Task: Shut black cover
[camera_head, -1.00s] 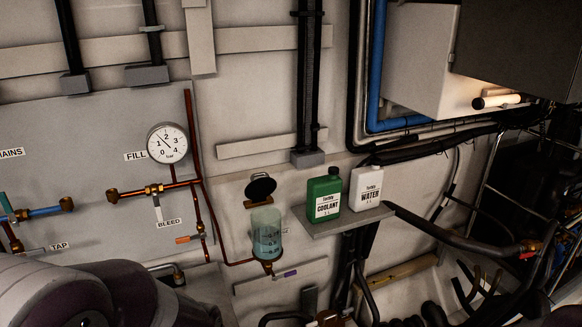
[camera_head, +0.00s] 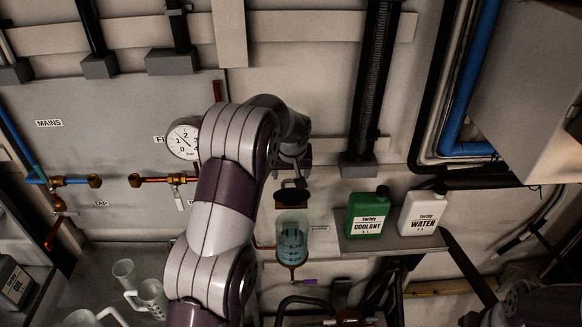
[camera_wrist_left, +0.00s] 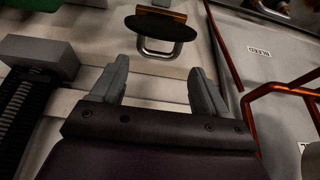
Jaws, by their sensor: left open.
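The black cover (camera_head: 291,199) is a dark disc at the top of the clear cylinder (camera_head: 292,238), which holds bluish liquid. In the head view it shows just above the cylinder's rim and looks raised; its exact tilt is hard to tell. In the left wrist view the black cover (camera_wrist_left: 160,28) is a dark oval with a metal loop handle, beyond the fingertips. My left gripper (camera_wrist_left: 160,76) is open and empty, its two grey fingers apart and not touching the cover. In the head view my left arm reaches above the cover, and its fingers are hard to make out.
A green coolant bottle (camera_head: 367,213) and a white water bottle (camera_head: 422,213) stand on a shelf (camera_head: 390,243) right of the cylinder. A gauge (camera_head: 184,141) and copper pipes are on the left. Clear jugs (camera_head: 150,298) stand at the lower left.

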